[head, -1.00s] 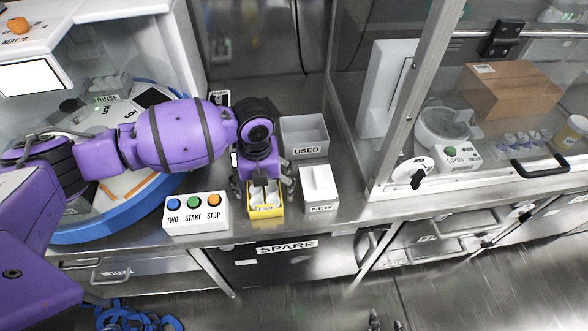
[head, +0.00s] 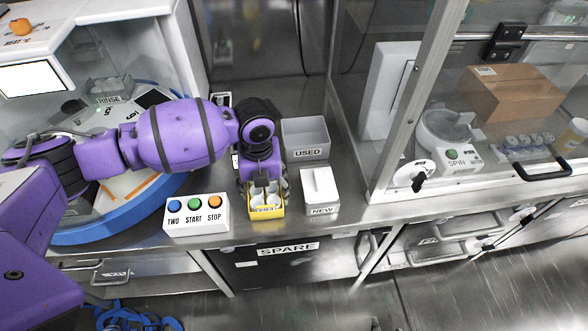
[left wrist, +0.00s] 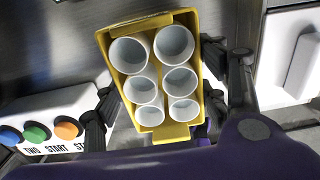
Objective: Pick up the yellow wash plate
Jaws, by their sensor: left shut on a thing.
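The yellow wash plate (head: 267,214) is a small yellow tray at the front of the steel bench, between the button box and the white NEW bin. In the left wrist view the plate (left wrist: 178,131) shows several white cups in two columns. My left gripper (head: 264,187) points down over the plate with its fingers at the two sides. The gripper (left wrist: 172,92) is shut on the plate in the left wrist view. The gripper hides part of the plate in the head view, and I cannot tell if its underside touches the bench. My right gripper is not in view.
The button box (head: 196,215) stands close on the left. The white NEW bin (head: 320,190) is close on the right, with the grey USED bin (head: 305,138) behind it. A round blue-rimmed machine (head: 120,222) is at left. A glass enclosure (head: 395,120) stands at right.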

